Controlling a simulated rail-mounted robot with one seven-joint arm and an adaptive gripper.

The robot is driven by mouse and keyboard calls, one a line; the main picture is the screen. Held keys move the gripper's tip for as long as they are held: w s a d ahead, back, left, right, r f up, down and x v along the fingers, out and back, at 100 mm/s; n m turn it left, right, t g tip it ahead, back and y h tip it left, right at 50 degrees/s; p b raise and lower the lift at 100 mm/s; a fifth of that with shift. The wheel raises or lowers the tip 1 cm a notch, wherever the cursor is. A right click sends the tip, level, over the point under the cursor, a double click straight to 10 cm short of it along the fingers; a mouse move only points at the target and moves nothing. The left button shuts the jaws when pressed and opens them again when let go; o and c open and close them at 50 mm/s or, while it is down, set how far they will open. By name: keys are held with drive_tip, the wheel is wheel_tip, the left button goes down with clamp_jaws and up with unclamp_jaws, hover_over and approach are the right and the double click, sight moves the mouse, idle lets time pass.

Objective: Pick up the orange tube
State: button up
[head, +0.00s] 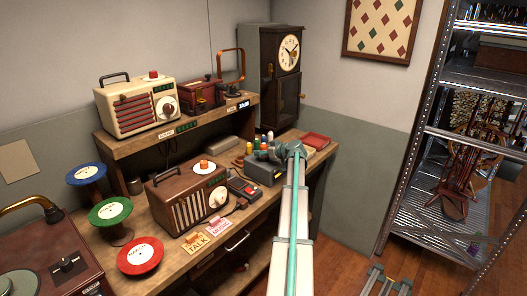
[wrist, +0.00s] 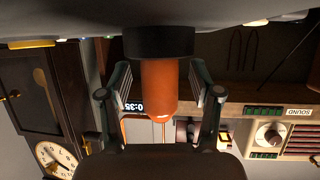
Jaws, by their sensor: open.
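The orange tube (wrist: 160,88) shows in the middle of the wrist view, which appears upside down. It has a rounded end and a wide black collar (wrist: 160,41). My gripper (wrist: 159,78) is open, with one finger on each side of the tube and a visible gap on both sides. In the head view my gripper (head: 277,151) is over the grey box (head: 264,174) on the bench, beside several small coloured tubes (head: 249,148).
A red tray (head: 316,141) lies to the right, and a tall clock (head: 273,75) stands behind. A shelf (head: 177,127) with a cream radio (head: 136,106) is above the bench.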

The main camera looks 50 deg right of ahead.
drive_tip(key=shift+c, duration=0.2)
drive_tip(key=c, duration=0.9)
drive_tip(key=shift+c, duration=0.2)
drive_tip(key=shift+r, duration=0.15)
